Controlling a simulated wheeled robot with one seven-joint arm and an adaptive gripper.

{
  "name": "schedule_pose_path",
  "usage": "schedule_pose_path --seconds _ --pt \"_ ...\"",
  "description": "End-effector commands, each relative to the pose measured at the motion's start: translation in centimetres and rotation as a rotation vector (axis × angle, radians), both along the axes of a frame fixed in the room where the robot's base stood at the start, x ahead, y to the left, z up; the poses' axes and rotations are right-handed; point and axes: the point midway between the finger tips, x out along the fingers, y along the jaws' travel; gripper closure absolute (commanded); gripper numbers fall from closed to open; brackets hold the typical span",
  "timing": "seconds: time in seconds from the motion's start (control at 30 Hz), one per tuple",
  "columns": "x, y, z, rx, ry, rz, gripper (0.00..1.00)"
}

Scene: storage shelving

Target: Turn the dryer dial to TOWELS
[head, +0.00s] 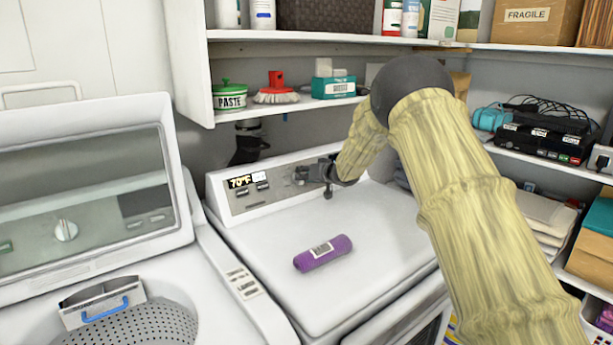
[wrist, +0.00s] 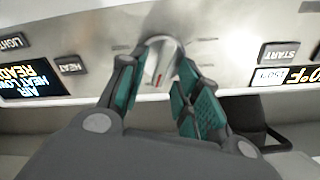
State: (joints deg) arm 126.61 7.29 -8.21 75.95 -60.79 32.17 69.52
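The dryer (head: 335,255) is white, with a grey control panel at its back. Its round silver dial (head: 300,174) shows on the panel in the head view, partly covered by my gripper (head: 325,172). In the wrist view the dial (wrist: 160,62) is at top centre, with a ridge and a red mark. My gripper (wrist: 160,78) faces the panel, its teal-padded fingers apart on either side of the dial. Whether the pads touch the dial I cannot tell. The dial's cycle names, including TOWELS, are not readable.
HEAT (wrist: 70,65) and START (wrist: 280,52) buttons flank the dial. A lit display (wrist: 30,78) shows AIR and READY. An open washer (head: 95,240) stands left. A shelf (head: 290,105) hangs above the panel.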

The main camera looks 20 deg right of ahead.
Motion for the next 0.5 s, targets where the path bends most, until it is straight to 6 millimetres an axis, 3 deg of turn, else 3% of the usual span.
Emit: schedule_pose_path --seconds 0.07,0.23,0.5 --pt "-0.01 0.06 -0.07 0.000 0.001 0.000 0.69" --pt "-0.04 0.01 -0.08 0.000 0.001 0.000 1.00" --pt "-0.08 -0.13 -0.02 -0.005 -0.001 0.001 1.00"
